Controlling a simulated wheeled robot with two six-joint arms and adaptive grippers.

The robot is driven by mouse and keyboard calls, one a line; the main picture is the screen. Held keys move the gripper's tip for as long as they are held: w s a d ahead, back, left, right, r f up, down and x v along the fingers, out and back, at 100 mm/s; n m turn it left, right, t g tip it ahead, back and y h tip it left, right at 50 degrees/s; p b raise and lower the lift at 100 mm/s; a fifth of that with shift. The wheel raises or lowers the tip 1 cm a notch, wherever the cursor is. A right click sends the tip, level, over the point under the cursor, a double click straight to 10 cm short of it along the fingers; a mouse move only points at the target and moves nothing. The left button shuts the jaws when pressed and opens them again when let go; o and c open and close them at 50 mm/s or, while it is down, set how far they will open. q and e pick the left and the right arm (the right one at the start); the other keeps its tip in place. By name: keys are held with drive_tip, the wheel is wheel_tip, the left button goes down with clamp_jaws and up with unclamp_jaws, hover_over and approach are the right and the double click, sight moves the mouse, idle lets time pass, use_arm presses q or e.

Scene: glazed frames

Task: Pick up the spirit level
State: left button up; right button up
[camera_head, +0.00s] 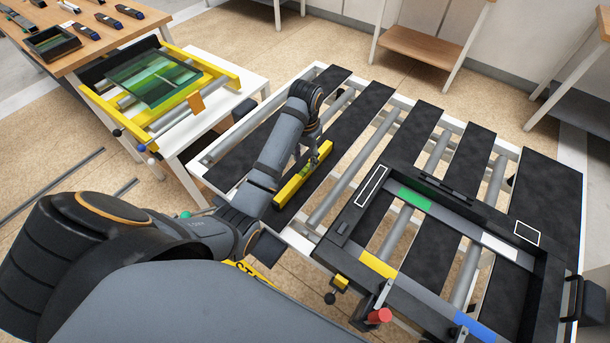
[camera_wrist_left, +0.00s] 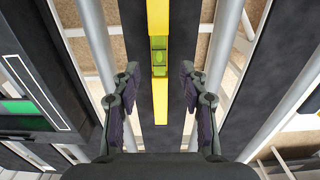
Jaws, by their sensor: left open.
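The yellow spirit level (camera_head: 304,174) lies on a black slat of the roller table, near its left side. In the left wrist view the spirit level (camera_wrist_left: 160,95) runs lengthwise up the middle, with its green vial between the fingertips. My left gripper (camera_head: 318,150) is over the level in the head view, and its fingers partly cover it. In the left wrist view my left gripper (camera_wrist_left: 160,85) is open, with one finger on each side of the level and a gap to both. My right gripper is in neither view.
The roller table (camera_head: 375,125) has black slats and grey rollers with open gaps between. A dark frame (camera_head: 355,220) with coloured patches lies on its right part. A yellow rack with a green glass pane (camera_head: 155,80) stands on a white table at left. A wooden bench (camera_head: 85,45) holds small tools.

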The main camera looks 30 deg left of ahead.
sight(305, 169)
use_arm(q)
wheel_tip(305, 169, down, 4)
drive_tip(key=shift+s+r+b, duration=0.1)
drive_tip(key=shift+r+b, duration=0.1)
drive_tip(key=shift+b, duration=0.75)
drive_tip(key=shift+f, duration=0.4)
drive_tip(key=shift+r, duration=0.1)
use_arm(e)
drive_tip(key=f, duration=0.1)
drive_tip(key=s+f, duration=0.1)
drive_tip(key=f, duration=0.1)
use_arm(q)
drive_tip(key=shift+c, duration=0.9)
clamp_jaws()
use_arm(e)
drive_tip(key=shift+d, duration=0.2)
